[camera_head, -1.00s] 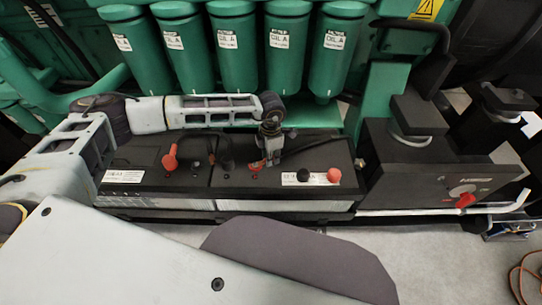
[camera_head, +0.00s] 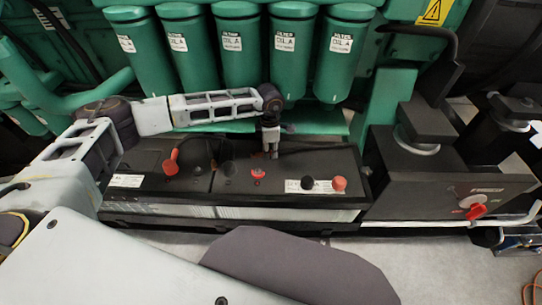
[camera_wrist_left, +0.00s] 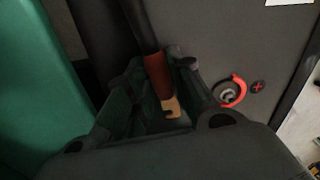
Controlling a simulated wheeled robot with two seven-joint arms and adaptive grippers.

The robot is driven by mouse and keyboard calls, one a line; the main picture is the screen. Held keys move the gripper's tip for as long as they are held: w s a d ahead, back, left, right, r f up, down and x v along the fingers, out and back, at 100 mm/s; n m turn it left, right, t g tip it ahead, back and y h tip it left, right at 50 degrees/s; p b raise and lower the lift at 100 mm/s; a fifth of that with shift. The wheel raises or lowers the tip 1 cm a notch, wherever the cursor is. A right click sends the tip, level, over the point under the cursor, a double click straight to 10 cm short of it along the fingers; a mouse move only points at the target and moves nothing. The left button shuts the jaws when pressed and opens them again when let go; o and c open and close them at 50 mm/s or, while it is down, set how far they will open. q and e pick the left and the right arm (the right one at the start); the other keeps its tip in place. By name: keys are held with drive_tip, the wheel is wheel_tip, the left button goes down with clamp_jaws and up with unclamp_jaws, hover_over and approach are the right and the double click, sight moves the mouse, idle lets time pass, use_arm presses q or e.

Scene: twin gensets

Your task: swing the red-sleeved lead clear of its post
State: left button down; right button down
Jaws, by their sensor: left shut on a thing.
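The red-sleeved lead (camera_wrist_left: 157,75) shows in the left wrist view as a black cable with a dark red sleeve and a copper-coloured lug. My left gripper (camera_wrist_left: 150,112) is shut on it; the same gripper (camera_head: 271,153) shows in the head view over the back part of the right-hand battery. The lead's post (camera_wrist_left: 229,94), a grey stud in a red ring, is bare beside the gripper, and the lug lies apart from it. The post also shows in the head view (camera_head: 258,174), just left of the fingertips. My right gripper is not in view.
Two black batteries (camera_head: 330,165) sit side by side. A red-booted terminal (camera_head: 171,163) is at left; black and red caps (camera_head: 339,184) are at right. Green filters (camera_head: 297,55) stand close behind. A black box with a red switch (camera_head: 476,211) is at right.

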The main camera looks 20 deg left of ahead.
use_arm(q)
drive_tip(key=shift+w+a, duration=0.1)
drive_tip(key=shift+w, duration=0.1)
drive_tip(key=c, duration=1.3)
unclamp_jaws()
drive_tip(key=shift+o, duration=0.2)
drive_tip(key=shift+s, duration=0.2)
